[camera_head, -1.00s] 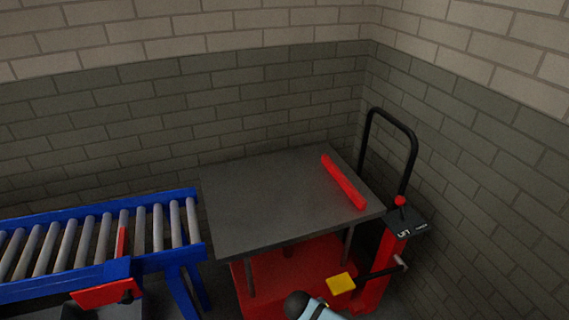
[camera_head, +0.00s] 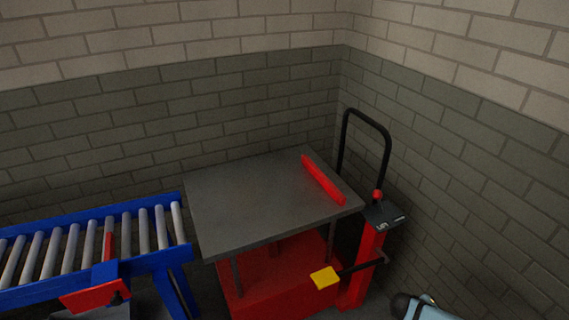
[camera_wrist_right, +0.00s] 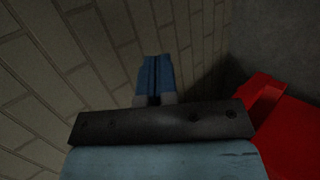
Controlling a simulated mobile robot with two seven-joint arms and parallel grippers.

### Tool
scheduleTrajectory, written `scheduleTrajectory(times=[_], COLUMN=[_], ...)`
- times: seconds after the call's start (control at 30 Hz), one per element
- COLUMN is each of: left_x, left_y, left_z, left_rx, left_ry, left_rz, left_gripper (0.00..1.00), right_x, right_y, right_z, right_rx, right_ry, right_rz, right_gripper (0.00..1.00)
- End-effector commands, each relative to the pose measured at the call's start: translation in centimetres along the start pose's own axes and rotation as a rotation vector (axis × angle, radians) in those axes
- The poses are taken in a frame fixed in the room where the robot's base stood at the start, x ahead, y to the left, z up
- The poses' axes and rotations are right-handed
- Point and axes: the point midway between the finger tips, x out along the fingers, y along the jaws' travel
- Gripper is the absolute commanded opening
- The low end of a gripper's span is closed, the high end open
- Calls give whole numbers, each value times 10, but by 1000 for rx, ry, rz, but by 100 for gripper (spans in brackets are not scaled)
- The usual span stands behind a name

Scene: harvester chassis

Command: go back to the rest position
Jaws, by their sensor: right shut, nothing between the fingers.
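My right gripper (camera_wrist_right: 155,62) shows in the right wrist view with its two blue fingers together, shut and empty. Brick wall lies behind the fingers, and nothing touches them. In the head view, a light blue piece of my right arm (camera_head: 428,311) shows at the bottom right edge, to the right of the lift cart, apart from it in the picture. The right gripper itself cannot be made out there. My left gripper is in neither view.
A red lift cart (camera_head: 285,292) with a grey top (camera_head: 255,205) stands in the corner. A red bar (camera_head: 323,180) lies on the top. A blue roller conveyor (camera_head: 150,262) stands at the left. Brick walls (camera_head: 480,150) close the back and right.

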Motion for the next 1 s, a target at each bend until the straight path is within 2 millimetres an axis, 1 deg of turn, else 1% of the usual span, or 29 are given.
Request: scheduleTrajectory(times=[0.03, 0.07, 0.1, 0.2, 0.27, 0.37, 0.47, 0.53, 0.6, 0.67, 0.8, 1.0], left_x=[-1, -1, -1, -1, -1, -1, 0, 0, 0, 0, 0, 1], left_y=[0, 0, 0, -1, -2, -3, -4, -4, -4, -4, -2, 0], left_z=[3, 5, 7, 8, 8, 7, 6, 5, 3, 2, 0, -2], left_rx=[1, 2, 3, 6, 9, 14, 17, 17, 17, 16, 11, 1], left_ry=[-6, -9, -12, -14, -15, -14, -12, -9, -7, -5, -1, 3], left_rz=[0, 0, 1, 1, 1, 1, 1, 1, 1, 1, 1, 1], left_gripper=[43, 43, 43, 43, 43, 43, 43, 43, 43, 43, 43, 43], right_x=[13, 7, 2, -8, -16, -32, -54, -74, -95, -113, -146, -184], right_y=[17, -2, -16, -40, -55, -77, -96, -105, -106, -103, -87, -56], right_z=[6, 11, 16, 28, 35, 50, 68, 82, 96, 107, 126, 149], right_rx=[5, -14, -29, -61, -77, -100, -113, -116, -108, -99, -71, -37], right_ry=[-12, 12, 41, 109, 154, 240, 348, 445, 550, 636, 802, 987], right_rz=[25, -20, -65, -161, -220, -322, -433, -510, -577, -618, -667, -679], right_gripper=[0, 0, 0, 0, 0, 0, 0, 0, 0, 0, 0, 0])
